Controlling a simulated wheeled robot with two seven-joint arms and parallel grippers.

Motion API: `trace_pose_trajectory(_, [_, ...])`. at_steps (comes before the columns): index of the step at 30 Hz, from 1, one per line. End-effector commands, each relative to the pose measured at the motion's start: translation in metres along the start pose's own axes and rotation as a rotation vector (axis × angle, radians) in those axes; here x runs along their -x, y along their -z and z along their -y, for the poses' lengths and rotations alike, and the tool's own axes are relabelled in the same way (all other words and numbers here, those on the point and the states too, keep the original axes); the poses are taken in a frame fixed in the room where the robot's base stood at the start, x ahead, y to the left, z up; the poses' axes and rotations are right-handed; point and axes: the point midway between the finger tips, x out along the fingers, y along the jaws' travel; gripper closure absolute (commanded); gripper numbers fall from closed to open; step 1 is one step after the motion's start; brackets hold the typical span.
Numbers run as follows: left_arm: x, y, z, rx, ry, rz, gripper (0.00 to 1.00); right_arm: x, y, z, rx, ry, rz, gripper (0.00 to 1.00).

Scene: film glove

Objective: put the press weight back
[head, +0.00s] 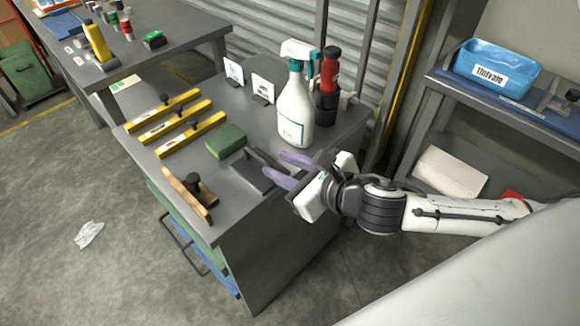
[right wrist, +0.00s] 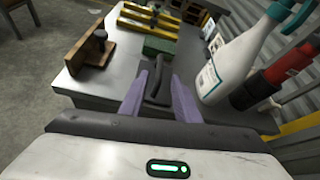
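A dark grey weight with an upright handle, which looks like the press weight (head: 254,173), sits on the grey workbench (head: 235,190) near its right edge. My right gripper (head: 284,170) comes in from the right, with its purple fingers apart just beside the weight. In the right wrist view the weight's handle (right wrist: 157,80) stands beyond and between the open fingertips (right wrist: 158,98), with gaps on both sides. Nothing is held. My left gripper is not in view.
A green pad (head: 226,141) and a wooden piece with a black knob (head: 189,194) lie left of the weight. Several yellow bars (head: 170,120) lie farther back. A white spray bottle (head: 295,112) and a red-topped bottle (head: 329,72) stand close behind my right gripper.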

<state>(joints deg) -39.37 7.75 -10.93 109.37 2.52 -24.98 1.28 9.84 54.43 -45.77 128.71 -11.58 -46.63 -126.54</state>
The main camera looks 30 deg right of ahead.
Motion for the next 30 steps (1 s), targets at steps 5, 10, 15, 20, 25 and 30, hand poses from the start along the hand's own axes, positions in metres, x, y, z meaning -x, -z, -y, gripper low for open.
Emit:
trace_pose_trajectory(5, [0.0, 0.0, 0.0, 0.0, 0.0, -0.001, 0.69, 0.023, 0.001, 0.001, 0.001, 0.001, 0.0, 0.71])
trace_pose_trajectory(10, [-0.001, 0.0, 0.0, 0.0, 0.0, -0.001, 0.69, 0.024, 0.009, -0.009, -0.146, -0.014, -0.014, 0.71])
trace_pose_trajectory(15, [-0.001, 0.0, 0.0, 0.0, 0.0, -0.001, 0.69, 0.01, 0.048, -0.04, -0.773, -0.041, -0.084, 0.71])
trace_pose_trajectory(20, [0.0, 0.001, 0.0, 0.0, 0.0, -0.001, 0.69, 0.004, 0.105, -0.069, -1.591, 0.022, -0.177, 0.71])
trace_pose_trajectory(25, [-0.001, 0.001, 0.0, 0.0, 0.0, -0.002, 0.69, 0.014, 0.18, -0.092, -2.44, 0.221, -0.214, 0.71])
trace_pose_trajectory(30, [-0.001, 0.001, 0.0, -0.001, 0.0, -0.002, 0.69, 0.038, 0.245, -0.108, -3.06, 0.468, -0.132, 0.71])
